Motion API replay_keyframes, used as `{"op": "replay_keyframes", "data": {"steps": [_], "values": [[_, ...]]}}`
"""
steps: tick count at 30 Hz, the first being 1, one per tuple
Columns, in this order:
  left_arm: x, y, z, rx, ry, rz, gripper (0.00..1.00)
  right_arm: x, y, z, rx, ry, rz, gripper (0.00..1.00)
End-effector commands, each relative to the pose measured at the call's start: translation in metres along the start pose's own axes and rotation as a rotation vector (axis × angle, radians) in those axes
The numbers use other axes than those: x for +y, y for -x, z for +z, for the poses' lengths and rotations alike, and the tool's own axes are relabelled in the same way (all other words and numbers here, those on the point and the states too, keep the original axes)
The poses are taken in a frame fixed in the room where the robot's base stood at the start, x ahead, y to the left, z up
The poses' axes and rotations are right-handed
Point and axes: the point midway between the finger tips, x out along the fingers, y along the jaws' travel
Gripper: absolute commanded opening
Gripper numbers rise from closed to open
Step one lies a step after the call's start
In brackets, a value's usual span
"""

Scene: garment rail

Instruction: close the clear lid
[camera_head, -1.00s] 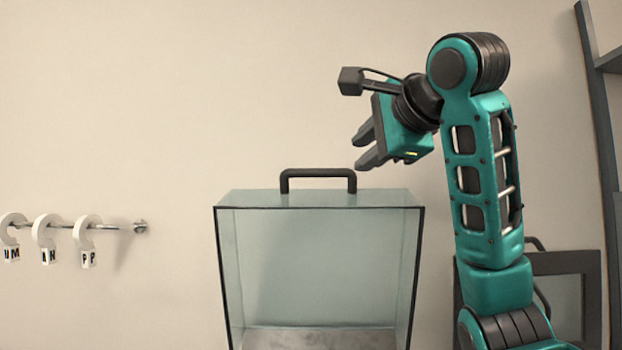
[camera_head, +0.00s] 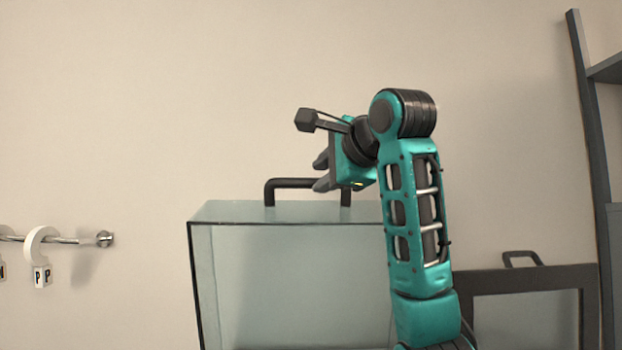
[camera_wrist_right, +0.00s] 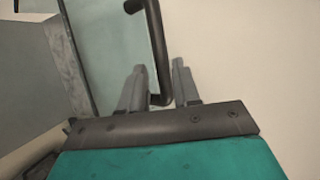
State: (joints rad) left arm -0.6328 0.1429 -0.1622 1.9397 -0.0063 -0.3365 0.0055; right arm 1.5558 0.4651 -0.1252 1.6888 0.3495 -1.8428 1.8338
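The clear lid (camera_head: 235,211) shows in the head view as a pale glass panel along the top of a clear box. Its black bar handle (camera_head: 290,183) stands up near the back edge. My right gripper (camera_head: 320,172) is at the handle's right end and hides part of its bar. In the right wrist view the handle (camera_wrist_right: 157,50) runs between the two separated fingers of the right gripper (camera_wrist_right: 160,66). The fingers look open, with gaps beside the bar; contact cannot be told. My left gripper is out of view.
The clear box (camera_head: 205,290) has dark edges. A wall rail (camera_head: 75,240) with a white labelled ring (camera_head: 40,262) is at the left. A dark-framed panel with a handle (camera_head: 533,282) and shelving (camera_head: 590,130) stand at the right. The wall above is clear.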

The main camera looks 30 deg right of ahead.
Motion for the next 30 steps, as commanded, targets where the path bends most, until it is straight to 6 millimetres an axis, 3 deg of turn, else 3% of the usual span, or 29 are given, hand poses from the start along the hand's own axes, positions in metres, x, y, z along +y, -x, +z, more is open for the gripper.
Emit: {"op": "replay_keyframes", "data": {"steps": [3,9,21,30], "values": [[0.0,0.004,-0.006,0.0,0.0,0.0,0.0,-0.001,-0.024,0.0,0.001,0.001,0.004,0.32],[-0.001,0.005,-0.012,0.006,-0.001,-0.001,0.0,-0.001,-0.049,0.0,-0.001,0.0,0.001,0.32],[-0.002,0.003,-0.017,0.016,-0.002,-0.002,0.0,0.0,-0.056,0.0,-0.001,0.0,-0.001,0.32],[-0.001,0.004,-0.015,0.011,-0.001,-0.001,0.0,0.0,-0.056,0.0,-0.001,0.0,0.0,0.04]]}}
